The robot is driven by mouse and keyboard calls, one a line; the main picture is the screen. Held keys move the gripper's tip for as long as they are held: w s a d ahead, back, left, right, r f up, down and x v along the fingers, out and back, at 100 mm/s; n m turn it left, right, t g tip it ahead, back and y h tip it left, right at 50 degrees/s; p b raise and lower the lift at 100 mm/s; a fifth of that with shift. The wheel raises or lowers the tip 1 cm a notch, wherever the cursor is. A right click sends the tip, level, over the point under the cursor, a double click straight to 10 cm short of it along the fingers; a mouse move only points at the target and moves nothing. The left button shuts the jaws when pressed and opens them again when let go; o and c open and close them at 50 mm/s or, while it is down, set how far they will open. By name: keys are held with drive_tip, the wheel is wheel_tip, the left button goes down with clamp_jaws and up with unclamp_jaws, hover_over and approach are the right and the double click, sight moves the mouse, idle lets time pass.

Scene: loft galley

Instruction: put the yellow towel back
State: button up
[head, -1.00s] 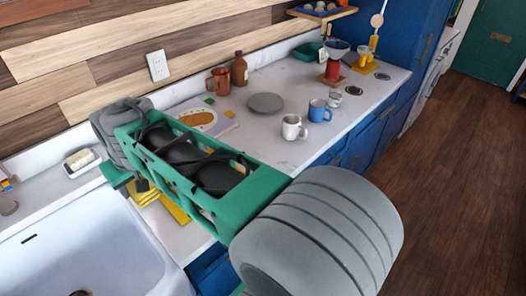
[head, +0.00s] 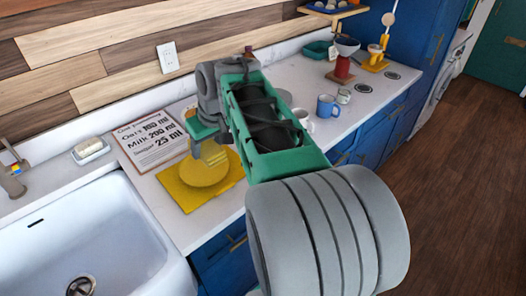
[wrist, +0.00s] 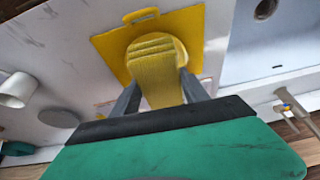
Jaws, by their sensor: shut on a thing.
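The yellow towel (wrist: 158,80) is between the two fingers of my gripper (wrist: 160,98), which is shut on it. In the wrist view it looks bunched, with folds at its far end. In the head view the towel (head: 213,153) hangs below the gripper (head: 207,140), over a flat yellow square (head: 198,203) on the counter. A rounded yellow shape (head: 205,173) shows over that square; I cannot tell whether it is part of the towel. The square also shows in the wrist view (wrist: 188,25). I cannot tell whether the towel touches it.
A white sink (head: 90,240) lies at front left. A recipe card (head: 150,140) lies behind the yellow square, and a soap dish (head: 90,150) is left of it. A blue mug (head: 327,107) and a white mug (head: 302,120) stand right of my arm. Counter farther right holds a red-based dripper (head: 343,65).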

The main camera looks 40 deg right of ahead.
drive_tip(key=s+d+b, duration=0.1)
drive_tip(key=s+d, duration=0.3)
drive_tip(key=d, duration=0.4)
drive_tip(key=s+d+b, duration=0.1)
drive_tip(key=s+d, duration=0.2)
drive_tip(key=d, duration=0.5)
drive_tip(key=w+d+f, duration=0.2)
drive_tip(key=w+f, duration=0.1)
drive_tip(key=w+d+f+p, duration=0.1)
drive_tip(key=w+d+f, duration=0.2)
drive_tip(key=w+f, duration=0.1)
drive_tip(key=w+d+f+p, duration=0.1)
drive_tip(key=w+d+f, duration=0.1)
drive_tip(key=w+f, duration=0.1)
drive_tip(key=shift+w+d+f, duration=0.15)
drive_tip(key=shift+w+d, duration=0.15)
drive_tip(key=shift+w, duration=0.05)
wheel_tip(320, 180, down, 3)
drive_tip(key=shift+r+p, duration=0.15)
drive_tip(key=shift+p, duration=0.5)
drive_tip(key=shift+f, duration=0.35)
drive_tip(key=o, duration=1.3)
drive_tip(key=shift+r, duration=0.1)
